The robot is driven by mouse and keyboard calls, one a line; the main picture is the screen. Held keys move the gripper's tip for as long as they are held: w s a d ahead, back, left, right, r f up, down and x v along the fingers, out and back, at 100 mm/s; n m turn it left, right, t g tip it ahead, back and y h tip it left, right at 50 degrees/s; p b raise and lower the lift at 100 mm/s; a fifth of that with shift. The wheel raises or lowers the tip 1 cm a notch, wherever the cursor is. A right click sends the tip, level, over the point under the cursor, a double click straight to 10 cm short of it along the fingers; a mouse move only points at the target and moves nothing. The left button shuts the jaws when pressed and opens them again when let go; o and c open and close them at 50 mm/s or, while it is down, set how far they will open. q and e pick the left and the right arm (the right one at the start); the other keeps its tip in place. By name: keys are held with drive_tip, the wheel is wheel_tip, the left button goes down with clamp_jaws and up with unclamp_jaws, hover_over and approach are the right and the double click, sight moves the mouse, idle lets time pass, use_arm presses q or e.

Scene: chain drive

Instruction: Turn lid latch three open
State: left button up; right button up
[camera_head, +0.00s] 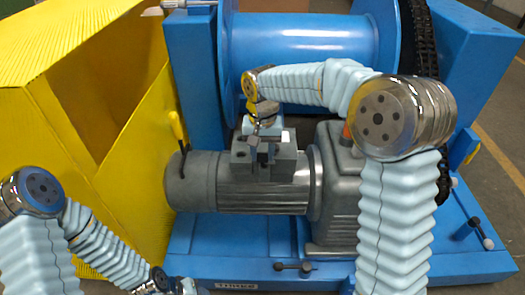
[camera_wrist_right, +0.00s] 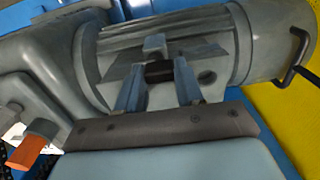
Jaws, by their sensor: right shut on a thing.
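The grey motor (camera_head: 250,195) lies on the blue base, with a blocky grey terminal box (camera_head: 281,171) on top. My right gripper (camera_head: 262,143) reaches down onto the box from above. In the right wrist view its two blue-grey fingers (camera_wrist_right: 158,82) are closed on a small dark part (camera_wrist_right: 158,71) on top of the box, which looks like a lid latch. A number on it cannot be read, and the fingers hide its sides. My left arm is low at the left, and its gripper is not clearly visible at the bottom edge.
A large blue drum (camera_head: 305,45) stands behind the motor. A yellow guard (camera_head: 85,85) fills the left side. A grey gearbox (camera_head: 332,205) is right of the motor, and a black chain (camera_head: 425,40) runs at the back right. A dark handle (camera_head: 293,267) lies at the front.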

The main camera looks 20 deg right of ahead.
sight(263, 154)
drive_tip(key=o, duration=1)
drive_tip(key=shift+o, duration=0.2)
wheel_tip(263, 154, up, 14)
drive_tip(key=p, duration=0.1)
drive_tip(key=shift+p, duration=0.3)
drive_tip(key=shift+f, duration=0.1)
